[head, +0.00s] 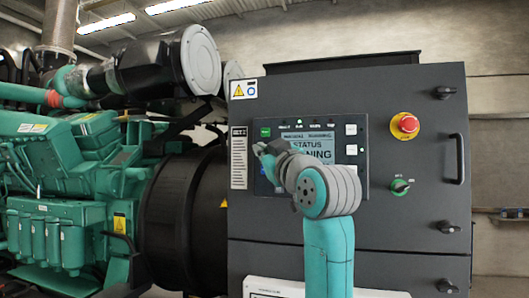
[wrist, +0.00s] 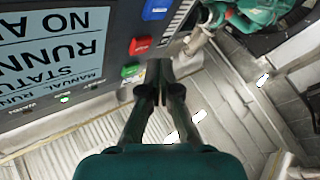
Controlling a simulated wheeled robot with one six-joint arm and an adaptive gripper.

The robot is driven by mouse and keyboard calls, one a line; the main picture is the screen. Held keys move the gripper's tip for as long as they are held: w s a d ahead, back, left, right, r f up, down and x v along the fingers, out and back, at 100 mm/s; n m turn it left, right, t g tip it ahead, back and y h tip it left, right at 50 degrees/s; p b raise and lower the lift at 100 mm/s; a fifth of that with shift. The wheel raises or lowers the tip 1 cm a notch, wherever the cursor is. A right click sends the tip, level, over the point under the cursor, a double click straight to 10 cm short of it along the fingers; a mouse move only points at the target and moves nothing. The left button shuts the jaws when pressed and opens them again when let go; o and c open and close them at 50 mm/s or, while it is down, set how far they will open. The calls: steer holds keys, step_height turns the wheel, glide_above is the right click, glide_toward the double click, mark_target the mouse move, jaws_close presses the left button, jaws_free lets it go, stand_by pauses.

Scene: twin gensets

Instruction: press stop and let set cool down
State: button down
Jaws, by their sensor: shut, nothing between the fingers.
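The control panel (head: 363,176) sits on a dark cabinet; its display (head: 311,135) is partly hidden by my arm. In the wrist view the display (wrist: 50,45) appears upside down, with "STATUS", "RUNN" and "MANUAL" legible. A red button (wrist: 140,46) lies there between a green button (wrist: 130,71) and a blue button (wrist: 155,10). In the head view the green button (head: 265,132) shows at the panel's upper left; my gripper hides the red one. My gripper (head: 260,148) is shut and empty at the panel's left side. In the wrist view its fingertips (wrist: 159,68) appear beside the green and red buttons; contact cannot be told.
A cabinet handle (head: 457,159) sticks out further right. The green engine (head: 70,190) and a black round housing (head: 185,222) stand at left.

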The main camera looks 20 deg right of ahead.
steer(key=shift+w, duration=0.1)
stand_by(0.3)
steer(key=shift+w+d, duration=0.25)
steer(key=shift+w+d, duration=0.3)
steer(key=shift+w, duration=0.05)
stand_by(1.0)
steer(key=shift+s+a, duration=0.55)
steer(key=shift+s, duration=0.15)
steer(key=s+a, duration=0.3)
steer(key=s, duration=0.2)
steer(key=shift+a, duration=0.3)
steer(key=shift+w, duration=0.1)
stand_by(0.8)
